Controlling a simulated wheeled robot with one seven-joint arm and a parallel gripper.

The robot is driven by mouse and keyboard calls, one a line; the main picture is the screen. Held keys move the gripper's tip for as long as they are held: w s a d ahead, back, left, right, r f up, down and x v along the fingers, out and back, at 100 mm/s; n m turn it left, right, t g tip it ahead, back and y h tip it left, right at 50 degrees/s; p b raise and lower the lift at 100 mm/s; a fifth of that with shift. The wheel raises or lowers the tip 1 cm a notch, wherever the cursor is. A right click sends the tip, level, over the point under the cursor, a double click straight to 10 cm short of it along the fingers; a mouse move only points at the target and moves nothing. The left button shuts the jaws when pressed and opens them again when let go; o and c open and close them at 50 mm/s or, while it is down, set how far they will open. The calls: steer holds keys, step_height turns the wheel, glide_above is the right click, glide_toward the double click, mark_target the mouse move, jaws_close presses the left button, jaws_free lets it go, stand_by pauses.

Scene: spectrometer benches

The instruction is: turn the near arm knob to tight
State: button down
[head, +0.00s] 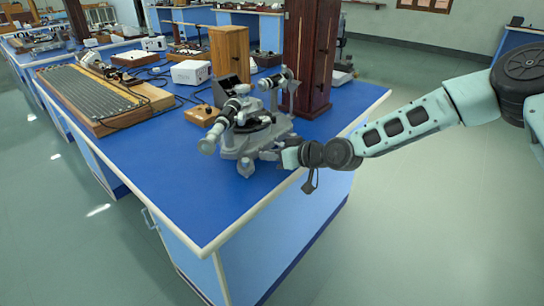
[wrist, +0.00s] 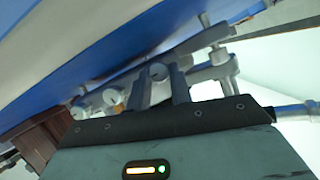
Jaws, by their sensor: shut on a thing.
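The grey spectrometer (head: 255,133) stands on the blue bench top near its right edge. My gripper (head: 283,155) reaches in from the right, low at the spectrometer's base. In the wrist view my gripper (wrist: 160,88) has its two dark fingers shut on a small round grey knob (wrist: 159,71). I take this to be the near arm knob; its turn position cannot be read. In the head view the gripper hides the knob. Other grey spectrometer parts (wrist: 218,58) show to the right of the fingers in the wrist view.
A dark wooden cabinet (head: 313,55) stands close behind the spectrometer. A small wooden block (head: 201,116), a white box (head: 190,72) and a ridged board (head: 90,93) lie to the left. The blue bench's front part (head: 215,215) is clear.

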steer(key=c, duration=1.3)
jaws_free()
steer(key=shift+o, duration=0.2)
steer(key=v, duration=1.7)
steer(key=shift+d, duration=0.2)
steer(key=shift+s, duration=0.1)
steer(key=s+a+f+n+g+h+p, duration=0.15)
steer(key=s+g+h+p, duration=0.45)
steer(key=s, duration=0.7)
steer(key=s+d+r+m+h, duration=0.1)
steer(key=s+d+r+h, duration=0.1)
steer(key=s+r, duration=0.4)
steer(key=s+d+r+m+g+h+p, duration=0.1)
steer(key=s+d+r+h, duration=0.1)
steer(key=s+r, duration=0.4)
steer(key=s+h, duration=0.1)
steer(key=s, duration=0.4)
steer(key=shift+s+r, duration=0.35)
steer(key=shift+s, duration=0.05)
